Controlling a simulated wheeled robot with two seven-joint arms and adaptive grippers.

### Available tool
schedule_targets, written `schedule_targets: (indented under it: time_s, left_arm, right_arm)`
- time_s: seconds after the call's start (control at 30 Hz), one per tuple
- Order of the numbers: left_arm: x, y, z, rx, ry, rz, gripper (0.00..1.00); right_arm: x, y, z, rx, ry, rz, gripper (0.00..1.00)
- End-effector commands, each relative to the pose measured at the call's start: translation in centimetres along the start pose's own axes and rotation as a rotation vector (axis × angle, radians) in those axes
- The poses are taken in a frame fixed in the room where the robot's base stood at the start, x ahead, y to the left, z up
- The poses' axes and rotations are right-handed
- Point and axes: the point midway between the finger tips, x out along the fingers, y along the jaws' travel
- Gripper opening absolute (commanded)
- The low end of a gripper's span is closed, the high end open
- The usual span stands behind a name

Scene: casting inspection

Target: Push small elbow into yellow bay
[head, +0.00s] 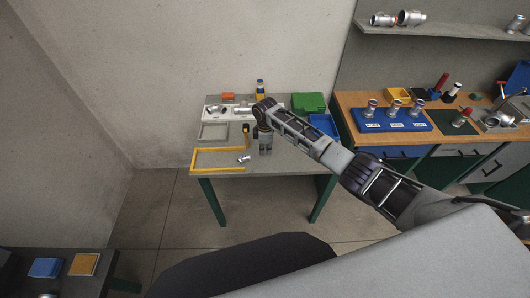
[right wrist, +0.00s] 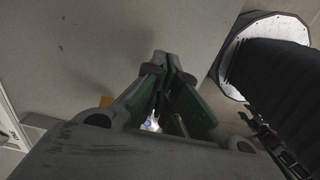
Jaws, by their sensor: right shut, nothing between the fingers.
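The small elbow (head: 243,158), a silvery metal fitting, lies on the grey table near the open right end of the yellow bay (head: 193,160). The bay is a low yellow three-sided frame at the table's front left. I cannot tell whether the elbow is partly inside its mouth. My right gripper (head: 265,149) points down at the table just right of the elbow, apart from it, shut and empty. My left gripper is not in view.
A grey frame (head: 201,132) lies behind the yellow bay. A white tray (head: 211,113) with parts, a yellow-black tool (head: 246,129) and a bottle (head: 260,88) stand behind. A green case (head: 308,101) and blue bin (head: 325,122) are at right. The front right tabletop is clear.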

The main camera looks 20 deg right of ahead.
Motion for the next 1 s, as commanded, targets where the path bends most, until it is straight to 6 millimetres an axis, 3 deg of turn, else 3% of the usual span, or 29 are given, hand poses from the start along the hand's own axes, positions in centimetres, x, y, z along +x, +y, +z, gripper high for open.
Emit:
schedule_targets:
  time_s: [0.5, 0.97, 1.0]
  left_arm:
    - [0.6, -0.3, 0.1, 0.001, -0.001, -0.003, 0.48]
    - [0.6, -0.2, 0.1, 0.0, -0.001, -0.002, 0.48]
    - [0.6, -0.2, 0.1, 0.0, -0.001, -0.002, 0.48]
  right_arm:
    - [-6.5, 0.1, 0.0, 0.0, 0.001, 0.002, 0.0]
    - [-7.4, 0.0, 0.0, 0.0, 0.0, 0.0, 0.0]
    - [-7.4, 0.0, 0.0, 0.0, 0.0, 0.0, 0.05]
